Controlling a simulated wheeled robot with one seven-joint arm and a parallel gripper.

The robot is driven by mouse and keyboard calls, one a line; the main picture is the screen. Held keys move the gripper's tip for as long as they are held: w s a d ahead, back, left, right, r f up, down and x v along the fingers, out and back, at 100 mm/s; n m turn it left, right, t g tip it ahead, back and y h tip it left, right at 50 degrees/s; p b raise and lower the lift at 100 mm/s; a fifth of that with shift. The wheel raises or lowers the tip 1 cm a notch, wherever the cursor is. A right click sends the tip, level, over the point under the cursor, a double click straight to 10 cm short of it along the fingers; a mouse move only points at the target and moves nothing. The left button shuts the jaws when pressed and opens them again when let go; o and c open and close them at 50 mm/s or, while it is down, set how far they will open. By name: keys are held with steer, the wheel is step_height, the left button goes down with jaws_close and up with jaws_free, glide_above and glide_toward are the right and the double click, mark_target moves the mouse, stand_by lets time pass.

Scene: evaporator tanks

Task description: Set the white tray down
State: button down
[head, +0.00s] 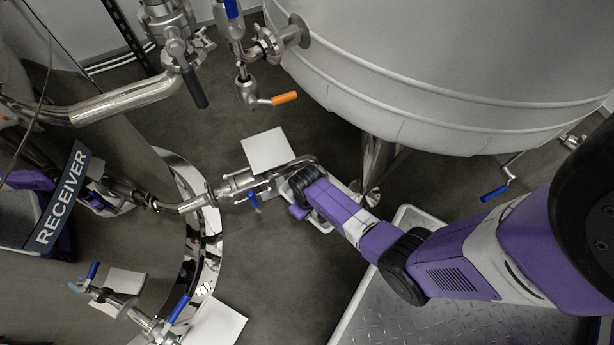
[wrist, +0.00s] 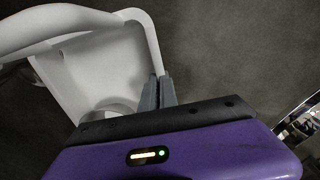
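The white tray (wrist: 88,72) fills the upper left of the wrist view, with a raised rim and a thick white bar across its far side. My gripper (wrist: 158,92) has its two grey fingers close together at the tray's right rim and looks shut on it. In the head view only slivers of the tray (head: 321,224) show around the end of my purple arm, which hides most of it and the fingertips. Dark floor lies below the tray, and I cannot tell whether it touches the floor.
A shiny receiver vessel (head: 120,150) stands left, with a pipe and blue-handled valve (head: 254,200) reaching toward my gripper. A white square sheet (head: 268,150) lies behind it. A large grey tank (head: 450,75) stands on legs at the back. Open floor (head: 285,275) lies in front.

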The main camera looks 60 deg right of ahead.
steer(key=shift+w, duration=0.1)
steer(key=shift+f, duration=0.1)
steer(key=c, duration=1.6)
jaws_free()
steer(key=shift+c, duration=0.2)
step_height(320, 180, up, 12)
steer(key=p, duration=0.7)
steer(key=s+a+r+n+t+h, duration=0.1)
steer(key=s+a+r+t, duration=0.6)
steer(key=s+a+r, duration=0.15)
steer(key=s+r+t, duration=0.2)
steer(key=r, duration=0.8)
steer(key=s+a+r+t, duration=0.1)
steer(key=s+r+t, duration=0.1)
steer(key=r, duration=0.9)
steer(key=s+a+r+n+t+y, duration=0.1)
steer(key=r+t, duration=0.3)
steer(key=r, duration=0.7)
steer(key=shift+s+a, duration=0.25)
steer(key=shift+s, duration=0.65)
